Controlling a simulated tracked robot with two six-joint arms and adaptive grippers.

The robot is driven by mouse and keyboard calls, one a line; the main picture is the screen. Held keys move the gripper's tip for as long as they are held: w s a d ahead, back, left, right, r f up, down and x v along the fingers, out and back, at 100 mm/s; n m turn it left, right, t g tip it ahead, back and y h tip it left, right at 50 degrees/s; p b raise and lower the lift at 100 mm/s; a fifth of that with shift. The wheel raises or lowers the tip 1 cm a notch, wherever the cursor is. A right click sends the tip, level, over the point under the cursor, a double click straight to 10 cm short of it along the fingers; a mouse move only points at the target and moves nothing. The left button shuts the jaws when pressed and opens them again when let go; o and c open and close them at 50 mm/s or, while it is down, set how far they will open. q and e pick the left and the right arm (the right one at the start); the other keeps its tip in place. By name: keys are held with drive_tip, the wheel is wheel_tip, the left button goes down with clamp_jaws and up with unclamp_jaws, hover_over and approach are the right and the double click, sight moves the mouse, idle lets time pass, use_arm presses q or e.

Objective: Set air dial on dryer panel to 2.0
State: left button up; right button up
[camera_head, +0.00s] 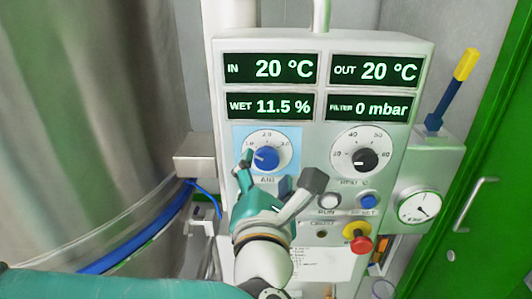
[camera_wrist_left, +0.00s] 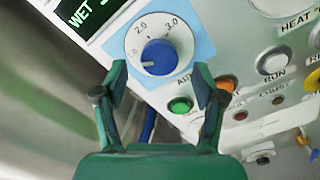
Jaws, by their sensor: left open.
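The air dial (camera_head: 267,159) is a blue knob on a white scale over a light blue square on the dryer panel (camera_head: 312,130). Its scale reads 1.0, 2.0 and 3.0, and its white pointer line points left, near the 1.0 side. The dial also shows in the left wrist view (camera_wrist_left: 159,57), just beyond the fingertips. My left gripper (camera_head: 280,171) is open in front of the panel, just below the dial, with one finger to each side. In the wrist view its fingers (camera_wrist_left: 160,80) are apart and hold nothing. My right gripper is not in view.
A black heat dial (camera_head: 366,160) sits right of the air dial. Run (camera_head: 330,201) and reset (camera_head: 368,201) buttons and a red emergency stop (camera_head: 359,244) are below. A pressure gauge (camera_head: 418,206) and a yellow-tipped lever (camera_head: 452,88) are at right. A steel vessel (camera_head: 90,130) fills the left.

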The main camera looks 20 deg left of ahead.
sight(267, 162)
use_arm(q)
drive_tip(key=shift+p+x, duration=0.35)
drive_tip(key=shift+x, duration=1.35)
drive_tip(key=c, duration=1.1)
drive_tip(key=shift+c, duration=0.2)
